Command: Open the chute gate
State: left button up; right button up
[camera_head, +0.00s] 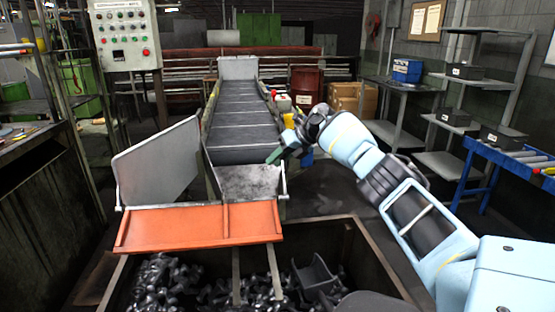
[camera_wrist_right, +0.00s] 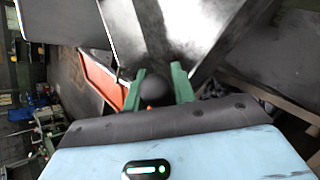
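The chute (camera_head: 248,182) is a grey metal trough at the near end of the conveyor. A wide orange plate (camera_head: 200,227) lies across its lower end, above the bin, and its edge shows in the right wrist view (camera_wrist_right: 101,79). A grey upright panel (camera_head: 158,165) stands at the chute's left. I cannot tell for certain which plate is the gate. My right gripper (camera_head: 290,155), with green fingers, is at the chute's right side. In the right wrist view its fingers are spread, with a dark round knob (camera_wrist_right: 153,91) between them; firm contact is not clear. My left gripper is out of view.
A dark bin (camera_head: 352,240) of loose metal parts stands below the chute. The conveyor (camera_head: 238,120) runs back from it. A control panel (camera_head: 126,36) stands at the upper left. A blue roller stand (camera_head: 487,190) and shelves are on the right.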

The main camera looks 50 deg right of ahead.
jog(key=o, duration=0.4)
jog(key=shift+f, duration=0.1)
jog(key=v, duration=0.7)
jog(key=shift+s+d+r, duration=0.2)
jog(key=shift+r, duration=0.1)
dwell(0.3)
